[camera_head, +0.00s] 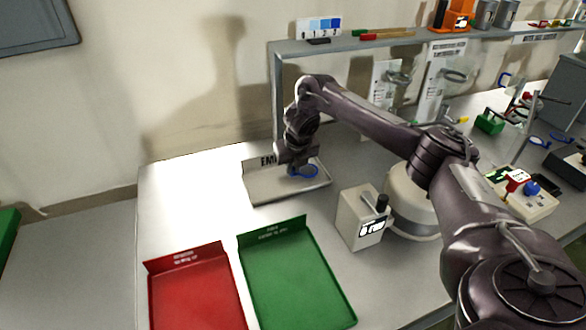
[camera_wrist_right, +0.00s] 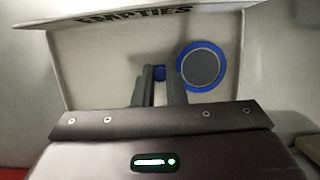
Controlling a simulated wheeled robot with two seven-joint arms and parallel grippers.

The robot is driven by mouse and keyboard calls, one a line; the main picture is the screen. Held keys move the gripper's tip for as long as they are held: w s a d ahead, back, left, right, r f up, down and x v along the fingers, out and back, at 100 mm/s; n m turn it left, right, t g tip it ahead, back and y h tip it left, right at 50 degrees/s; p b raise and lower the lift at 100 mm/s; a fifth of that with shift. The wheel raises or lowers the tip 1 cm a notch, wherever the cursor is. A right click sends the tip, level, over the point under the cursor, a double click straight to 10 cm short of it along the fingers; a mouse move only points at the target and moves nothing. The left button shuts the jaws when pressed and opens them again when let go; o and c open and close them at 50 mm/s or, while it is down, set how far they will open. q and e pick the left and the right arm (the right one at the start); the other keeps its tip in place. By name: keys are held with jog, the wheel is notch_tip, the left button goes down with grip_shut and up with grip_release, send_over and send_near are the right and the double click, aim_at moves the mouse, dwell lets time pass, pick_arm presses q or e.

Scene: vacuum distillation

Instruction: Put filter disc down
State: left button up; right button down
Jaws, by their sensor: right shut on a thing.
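The filter disc, a grey round with a blue rim (camera_head: 304,171), is over the beige tray with the label "EMPTIES" (camera_head: 262,194). In the right wrist view the disc (camera_wrist_right: 202,67) lies just right of the fingers, inside the tray's outline (camera_wrist_right: 90,65). My right gripper (camera_head: 291,163) points down over the tray. Its fingers (camera_wrist_right: 159,82) are shut on the disc's small blue tab (camera_wrist_right: 159,72). I cannot tell whether the disc touches the tray floor. My left gripper is not in view.
A red tray (camera_head: 195,285) and a green tray (camera_head: 290,270) lie in front. A white box with a black knob (camera_head: 360,220) and a round white device (camera_head: 410,205) stand right, under my right arm. A grey shelf (camera_head: 340,45) runs behind. The table's left part is bare.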

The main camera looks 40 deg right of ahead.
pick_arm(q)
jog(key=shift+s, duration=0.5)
pick_arm(e)
jog(key=shift+f, duration=0.5)
jog(key=c, duration=1.5)
grip_release()
jog(key=shift+f, duration=0.1)
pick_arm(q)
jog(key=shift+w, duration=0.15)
